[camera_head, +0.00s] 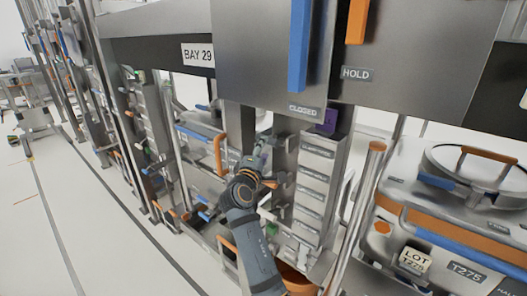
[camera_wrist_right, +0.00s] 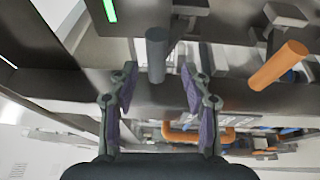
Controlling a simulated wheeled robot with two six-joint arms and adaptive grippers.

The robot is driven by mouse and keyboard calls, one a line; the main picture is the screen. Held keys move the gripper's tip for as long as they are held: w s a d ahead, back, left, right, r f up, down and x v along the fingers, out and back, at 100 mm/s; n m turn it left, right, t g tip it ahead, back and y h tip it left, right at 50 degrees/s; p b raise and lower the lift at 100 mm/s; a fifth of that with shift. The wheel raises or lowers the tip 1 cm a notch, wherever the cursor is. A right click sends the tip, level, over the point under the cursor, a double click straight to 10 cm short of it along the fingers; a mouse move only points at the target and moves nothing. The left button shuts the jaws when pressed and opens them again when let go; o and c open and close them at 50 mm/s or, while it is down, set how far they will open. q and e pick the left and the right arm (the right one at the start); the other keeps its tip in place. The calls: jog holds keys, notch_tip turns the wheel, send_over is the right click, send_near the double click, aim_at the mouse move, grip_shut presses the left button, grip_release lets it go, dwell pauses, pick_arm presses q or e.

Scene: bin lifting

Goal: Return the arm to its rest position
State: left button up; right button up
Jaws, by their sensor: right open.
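My right arm (camera_head: 252,245) reaches up from the bottom middle of the head view toward the equipment under the BAY 29 sign. My right gripper (camera_head: 262,150) is at its far end, small and partly hidden by its own wrist. In the right wrist view my right gripper (camera_wrist_right: 158,95) shows two fingers with purple pads, spread apart. No object is held between them. A grey cylindrical peg (camera_wrist_right: 156,55) appears beyond and between the fingertips; I cannot tell how far away it is. My left gripper is not in view.
A grey drawer stack (camera_head: 318,175) stands right of my gripper. Above are a panel with a blue handle (camera_head: 299,45) and a panel marked HOLD with an orange handle (camera_head: 357,20). Open floor (camera_head: 75,220) lies left.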

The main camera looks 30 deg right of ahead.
jog(key=shift+f, duration=0.1)
dwell(0.3)
jog(key=a+f+n+g+y+b, duration=0.1)
jog(key=a+f+y, duration=0.25)
jog(key=f, duration=1.35)
jog(key=a+f+n+g+y, duration=0.15)
jog(key=f+y, duration=0.25)
jog(key=f, duration=1.4)
jog(key=s+a+f+m+g+y, duration=0.1)
jog(key=s+f, duration=0.3)
jog(key=f, duration=0.3)
jog(key=s+a+f+m+g+y, duration=0.1)
jog(key=s+f, duration=0.3)
jog(key=f, duration=0.2)
jog(key=s+f+m+g+y+b, duration=0.2)
jog(key=s+f+m+g, duration=0.2)
jog(key=s+f, duration=1.65)
jog(key=s+d+f+m+g, duration=0.1)
jog(key=s+f, duration=0.3)
jog(key=s, duration=0.8)
jog(key=s+d+f+m+g, duration=0.1)
jog(key=s+f+m+g, duration=0.1)
jog(key=s, duration=1.1)
jog(key=shift+s+d+f+m+y, duration=0.15)
jog(key=shift+s+f+m+y, duration=0.25)
jog(key=shift+f+m, duration=0.7)
jog(key=shift+w+r+g, duration=0.25)
